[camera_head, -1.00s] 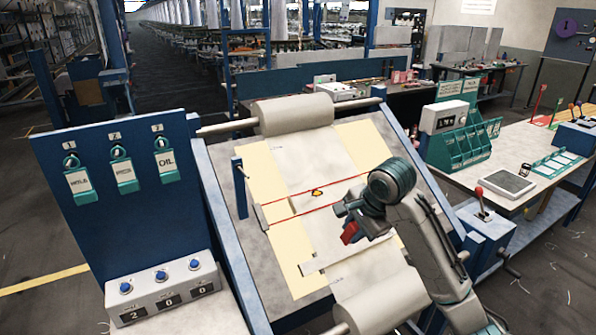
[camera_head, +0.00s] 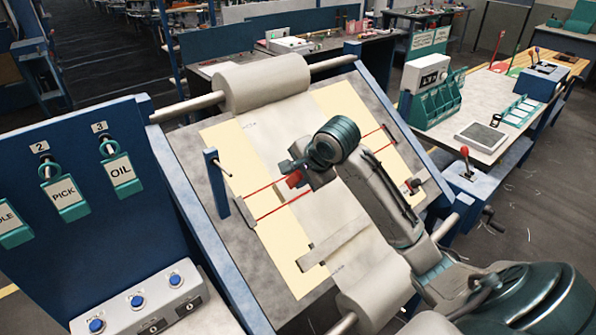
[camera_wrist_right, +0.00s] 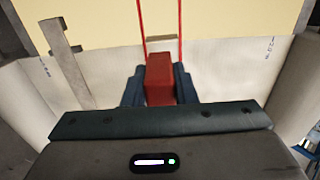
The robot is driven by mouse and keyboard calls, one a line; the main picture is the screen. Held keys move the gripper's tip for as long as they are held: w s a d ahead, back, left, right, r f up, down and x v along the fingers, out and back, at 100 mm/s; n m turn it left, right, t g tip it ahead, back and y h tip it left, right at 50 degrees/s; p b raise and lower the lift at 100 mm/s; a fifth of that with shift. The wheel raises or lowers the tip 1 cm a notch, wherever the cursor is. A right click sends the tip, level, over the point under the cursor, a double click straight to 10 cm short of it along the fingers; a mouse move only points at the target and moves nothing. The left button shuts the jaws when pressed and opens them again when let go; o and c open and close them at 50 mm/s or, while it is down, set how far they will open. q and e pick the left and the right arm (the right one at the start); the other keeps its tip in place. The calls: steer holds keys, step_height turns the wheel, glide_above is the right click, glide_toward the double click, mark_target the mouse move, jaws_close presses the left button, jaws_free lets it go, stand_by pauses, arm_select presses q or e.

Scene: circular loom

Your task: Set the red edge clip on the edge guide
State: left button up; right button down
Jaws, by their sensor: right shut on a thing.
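The red edge clip (camera_head: 293,180) is held between the fingers of my right gripper (camera_head: 296,172), above the cloth on the slanted loom board. In the right wrist view the red clip (camera_wrist_right: 159,80) stands between the two dark fingers (camera_wrist_right: 158,86), at the near end of two thin red lines (camera_wrist_right: 142,22). The red lines (camera_head: 265,211) cross the board, partly hidden by my right arm. I cannot tell for certain which part is the edge guide. My left gripper is out of view.
A grey bar (camera_head: 330,244) lies across the lower cloth. A blue post (camera_head: 216,180) rises at the board's left side. A cloth roll (camera_head: 262,82) lies along the top. A box with blue buttons (camera_head: 137,302) stands at lower left. A side table (camera_head: 490,98) is at the right.

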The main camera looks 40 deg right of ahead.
mark_target(289, 183)
steer(key=shift+x, duration=1.2)
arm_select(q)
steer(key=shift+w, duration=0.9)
arm_select(e)
steer(key=x, duration=0.3)
steer(key=shift+w, duration=0.25)
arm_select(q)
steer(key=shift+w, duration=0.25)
arm_select(e)
steer(key=shift+a, duration=0.1)
steer(key=shift+w+f, duration=0.2)
steer(key=shift+f, duration=0.05)
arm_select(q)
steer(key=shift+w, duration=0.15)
arm_select(e)
steer(key=shift+x, duration=0.8)
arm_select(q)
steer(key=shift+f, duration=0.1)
arm_select(e)
steer(key=shift+w+f, duration=0.15)
steer(key=shift+f, duration=0.05)
